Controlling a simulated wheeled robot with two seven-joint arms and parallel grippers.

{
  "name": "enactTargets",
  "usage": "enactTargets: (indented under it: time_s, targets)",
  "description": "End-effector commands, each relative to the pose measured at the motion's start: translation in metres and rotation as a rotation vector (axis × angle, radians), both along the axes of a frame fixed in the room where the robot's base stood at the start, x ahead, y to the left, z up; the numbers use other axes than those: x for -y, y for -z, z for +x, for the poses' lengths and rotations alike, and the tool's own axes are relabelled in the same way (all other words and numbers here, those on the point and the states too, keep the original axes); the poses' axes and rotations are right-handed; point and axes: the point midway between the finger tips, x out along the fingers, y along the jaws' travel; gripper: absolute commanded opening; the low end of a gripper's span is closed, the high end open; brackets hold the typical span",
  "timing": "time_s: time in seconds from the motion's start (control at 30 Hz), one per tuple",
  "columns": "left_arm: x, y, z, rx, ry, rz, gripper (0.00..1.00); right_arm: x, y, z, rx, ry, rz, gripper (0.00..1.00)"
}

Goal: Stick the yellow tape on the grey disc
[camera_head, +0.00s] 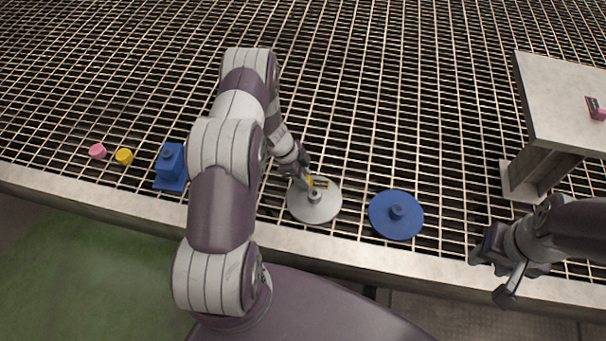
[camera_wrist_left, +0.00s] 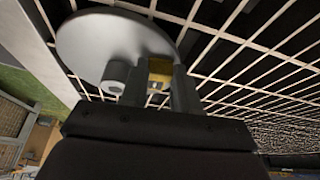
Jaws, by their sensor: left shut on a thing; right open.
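The grey disc (camera_head: 313,208) lies on the metal grating near its front edge, with a small hub at its middle. My left gripper (camera_head: 309,181) is at the disc's far side, shut on the yellow tape (camera_head: 321,183). In the left wrist view the yellow tape (camera_wrist_left: 159,72) sits between the fingers, beside the hub of the grey disc (camera_wrist_left: 100,40). I cannot tell whether the tape touches the disc. My right gripper (camera_head: 490,275) is open and empty over the front edge at the right.
A blue disc (camera_head: 396,222) lies right of the grey disc. A pale stand (camera_head: 560,100) at the right bears a small pink item (camera_head: 596,108). The far grating is clear.

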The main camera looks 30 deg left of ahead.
Motion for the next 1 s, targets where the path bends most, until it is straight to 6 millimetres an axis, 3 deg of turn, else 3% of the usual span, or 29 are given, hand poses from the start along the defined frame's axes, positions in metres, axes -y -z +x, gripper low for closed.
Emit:
enactTargets:
  time_s: [0.03,0.1,0.13,0.43,0.8,1.0]
  targets:
    - [0.000,0.002,-0.001,-0.003,0.000,0.000,0.33,0.000,0.001,0.000,0.000,0.000,0.000,0.43]
    - [0.000,0.001,-0.001,-0.003,0.000,0.000,0.56,0.000,0.001,0.000,0.000,0.000,0.000,0.43]
    - [0.000,0.001,-0.001,-0.002,0.000,0.000,0.60,0.000,0.000,0.000,0.000,0.000,0.000,0.43]
    - [-0.002,-0.009,-0.001,-0.001,0.000,0.000,0.60,0.000,-0.006,0.000,0.000,0.000,0.000,0.43]
    - [-0.036,-0.097,-0.013,-0.001,-0.001,0.001,0.60,0.000,-0.051,0.000,0.000,0.000,0.000,0.43]
    - [-0.045,-0.115,-0.017,-0.002,-0.001,-0.001,0.60,0.000,-0.058,0.000,0.000,0.000,0.000,0.43]
